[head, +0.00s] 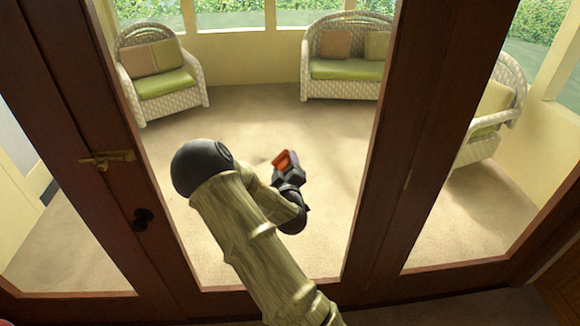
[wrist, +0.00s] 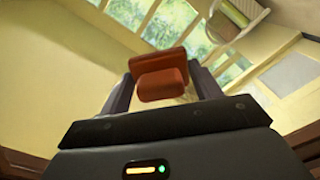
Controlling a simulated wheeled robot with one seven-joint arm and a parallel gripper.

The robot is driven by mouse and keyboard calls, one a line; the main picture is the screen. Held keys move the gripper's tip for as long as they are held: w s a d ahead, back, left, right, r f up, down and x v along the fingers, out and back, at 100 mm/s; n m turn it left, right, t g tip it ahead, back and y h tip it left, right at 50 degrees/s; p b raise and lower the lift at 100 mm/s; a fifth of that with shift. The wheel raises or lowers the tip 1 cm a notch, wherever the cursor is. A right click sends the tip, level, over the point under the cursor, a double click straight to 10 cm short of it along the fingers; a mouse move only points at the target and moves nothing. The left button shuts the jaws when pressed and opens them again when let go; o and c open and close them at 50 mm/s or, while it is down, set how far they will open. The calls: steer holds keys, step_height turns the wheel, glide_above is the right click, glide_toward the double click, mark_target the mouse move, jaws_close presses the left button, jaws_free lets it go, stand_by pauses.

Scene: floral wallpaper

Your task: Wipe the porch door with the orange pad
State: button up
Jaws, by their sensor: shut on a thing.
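The porch door (head: 110,200) has a dark wood frame around large glass panes, with a brass latch (head: 107,159) and a dark knob (head: 143,219) on its left side. My arm reaches up in front of the middle pane in the head view. My gripper (head: 287,170) is at the end of it, shut on the orange pad (head: 285,160). In the wrist view the orange pad (wrist: 160,75) sits between the two fingers of my gripper (wrist: 162,88). I cannot tell whether the pad touches the glass.
Through the glass are a wicker chair (head: 163,75) at the left, a wicker seat (head: 345,60) at the back and another (head: 492,105) at the right, all with green cushions. Beige carpet (head: 330,150) lies between them. A dark upright (head: 415,130) stands right of my gripper.

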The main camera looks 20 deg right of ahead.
mark_target(253, 160)
steer(key=shift+w+a, duration=0.15)
steer(key=shift+a, duration=0.35)
steer(key=shift+w+a, duration=0.15)
steer(key=shift+a, duration=0.35)
steer(key=shift+w+a+b, duration=0.2)
steer(key=shift+w+a, duration=0.15)
steer(key=shift+a, duration=0.55)
steer(key=shift+w+a+b, duration=0.2)
steer(key=shift+w+a, duration=0.1)
steer(key=shift+a, duration=0.6)
steer(key=shift+w+a, duration=0.25)
steer(key=shift+a, duration=0.55)
steer(key=shift+w+a, duration=0.25)
steer(key=shift+a, duration=0.55)
steer(key=shift+w+a+r+b, duration=0.1)
steer(key=shift+w+a+b, duration=0.2)
steer(key=shift+a, duration=0.55)
steer(key=shift+w+a+b, duration=0.15)
steer(key=shift+w+a, duration=0.15)
steer(key=shift+a, duration=0.5)
